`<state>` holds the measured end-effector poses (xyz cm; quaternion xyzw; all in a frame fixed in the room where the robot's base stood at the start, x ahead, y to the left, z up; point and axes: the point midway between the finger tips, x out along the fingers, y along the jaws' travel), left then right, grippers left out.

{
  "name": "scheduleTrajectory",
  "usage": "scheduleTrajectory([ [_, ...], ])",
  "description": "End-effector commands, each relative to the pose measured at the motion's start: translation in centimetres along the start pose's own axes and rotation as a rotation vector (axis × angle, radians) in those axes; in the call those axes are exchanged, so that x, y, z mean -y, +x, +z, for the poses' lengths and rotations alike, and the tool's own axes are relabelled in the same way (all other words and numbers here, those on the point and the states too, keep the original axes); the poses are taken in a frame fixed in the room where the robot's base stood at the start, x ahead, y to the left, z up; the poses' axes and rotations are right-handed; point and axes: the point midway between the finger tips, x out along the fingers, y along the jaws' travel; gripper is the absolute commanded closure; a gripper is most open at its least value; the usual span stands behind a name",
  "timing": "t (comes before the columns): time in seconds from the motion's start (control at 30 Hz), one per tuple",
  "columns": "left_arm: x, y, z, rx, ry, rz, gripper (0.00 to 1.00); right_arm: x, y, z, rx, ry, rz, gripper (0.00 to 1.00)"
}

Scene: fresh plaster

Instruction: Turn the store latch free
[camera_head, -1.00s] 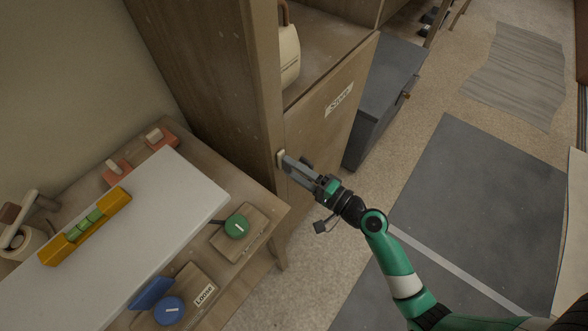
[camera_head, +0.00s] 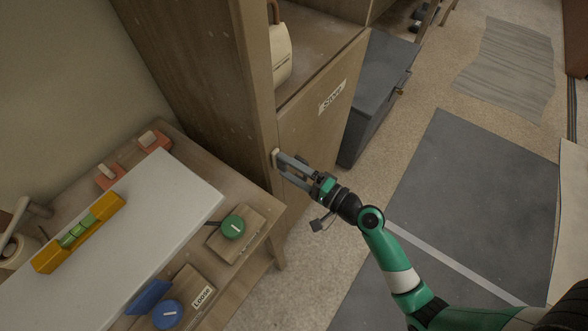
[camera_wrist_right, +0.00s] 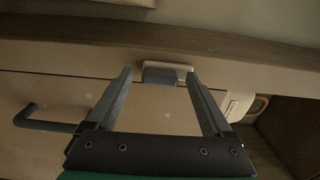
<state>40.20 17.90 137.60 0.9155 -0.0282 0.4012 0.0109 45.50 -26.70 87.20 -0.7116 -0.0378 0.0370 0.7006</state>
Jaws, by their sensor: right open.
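The store latch is a small grey tab on a pale plate (camera_wrist_right: 164,74) at the cabinet's edge beside the closed store door (camera_head: 312,128). In the head view a pale part of the latch (camera_head: 275,157) shows just past my fingertips. My right gripper (camera_head: 279,164) is open at the latch. In the right wrist view my right gripper (camera_wrist_right: 161,76) has one finger on each side of the tab, with gaps visible and nothing held. The tab appears to lie crosswise over the seam. My left gripper is not in view.
The door has a "Store" label (camera_head: 333,97) and a dark bar handle (camera_wrist_right: 45,122). A cream jug (camera_head: 280,54) stands on the shelf above. A side table holds a white board (camera_head: 120,225), a yellow level (camera_head: 80,232) and a "Loose" block (camera_head: 188,288). A grey chest (camera_head: 375,90) stands beyond the door.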

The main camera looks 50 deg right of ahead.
Motion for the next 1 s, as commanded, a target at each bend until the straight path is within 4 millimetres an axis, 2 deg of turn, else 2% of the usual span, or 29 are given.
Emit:
scheduleTrajectory([
  [0.17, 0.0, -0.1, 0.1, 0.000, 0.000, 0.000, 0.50, -0.2, -2.2, -0.1, -0.004, 0.002, 0.002, 0.15],
  [0.4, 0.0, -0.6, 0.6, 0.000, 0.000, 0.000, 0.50, -0.3, -8.1, -0.2, -0.008, 0.002, 0.003, 0.15],
  [0.53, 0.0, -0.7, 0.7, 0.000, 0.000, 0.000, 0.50, -0.2, -10.3, -0.2, -0.007, 0.002, 0.002, 0.15],
  [0.7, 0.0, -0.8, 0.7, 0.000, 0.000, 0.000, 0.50, 0.0, -11.5, 0.0, -0.001, 0.000, 0.000, 0.15],
  [1.0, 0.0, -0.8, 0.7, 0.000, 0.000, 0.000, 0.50, 0.0, -11.5, 0.0, 0.000, -0.001, 0.000, 0.15],
])
